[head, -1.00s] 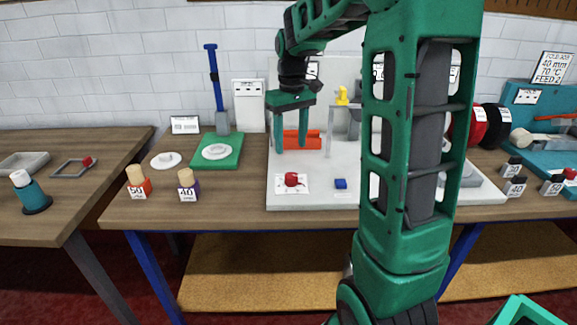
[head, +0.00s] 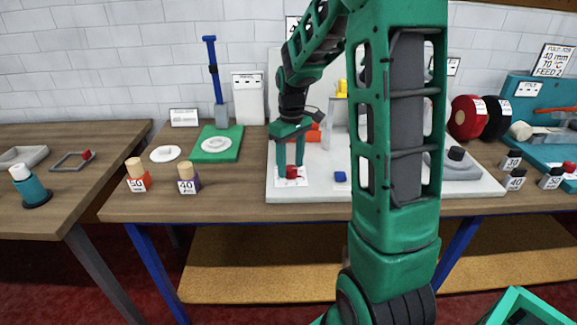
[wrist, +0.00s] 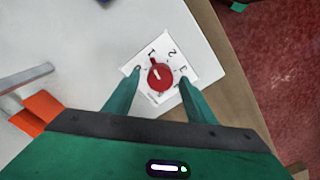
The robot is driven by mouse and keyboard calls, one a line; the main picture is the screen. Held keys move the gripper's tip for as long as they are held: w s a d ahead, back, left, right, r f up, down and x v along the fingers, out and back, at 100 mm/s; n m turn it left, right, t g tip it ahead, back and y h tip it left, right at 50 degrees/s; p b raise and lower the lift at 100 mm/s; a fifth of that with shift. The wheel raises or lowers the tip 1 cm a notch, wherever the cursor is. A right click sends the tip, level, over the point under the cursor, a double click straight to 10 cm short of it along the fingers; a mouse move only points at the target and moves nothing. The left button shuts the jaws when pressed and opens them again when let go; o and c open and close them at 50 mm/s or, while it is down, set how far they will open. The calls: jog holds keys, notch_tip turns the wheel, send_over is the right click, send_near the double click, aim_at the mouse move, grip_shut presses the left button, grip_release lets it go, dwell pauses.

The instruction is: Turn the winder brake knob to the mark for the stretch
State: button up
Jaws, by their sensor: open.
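The red winder brake knob (head: 291,172) sits on a white marked plate (head: 279,181) at the front left of the white board. In the wrist view the round knob (wrist: 160,76) has a white pointer line, and its plate (wrist: 182,56) carries several dark marks; the pointer lies towards the mark at the plate's upper left. My gripper (head: 290,168) is over the knob, its fingers pointing down on either side. In the wrist view the open fingers (wrist: 161,85) stand apart left and right of the knob, with visible gaps. Whether the fingertips touch the plate cannot be told.
An orange-red part (head: 314,134) stands behind my gripper. My arm hides the board's middle right.

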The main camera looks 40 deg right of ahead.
aim_at(290, 167)
jog(key=shift+f, duration=0.4)
jog(key=shift+c, duration=0.3)
jog(key=c, duration=1)
jog(key=shift+m, duration=0.4)
jog(key=o, duration=1.1)
jog(key=shift+c, duration=0.2)
notch_tip(290, 167, up, 11)
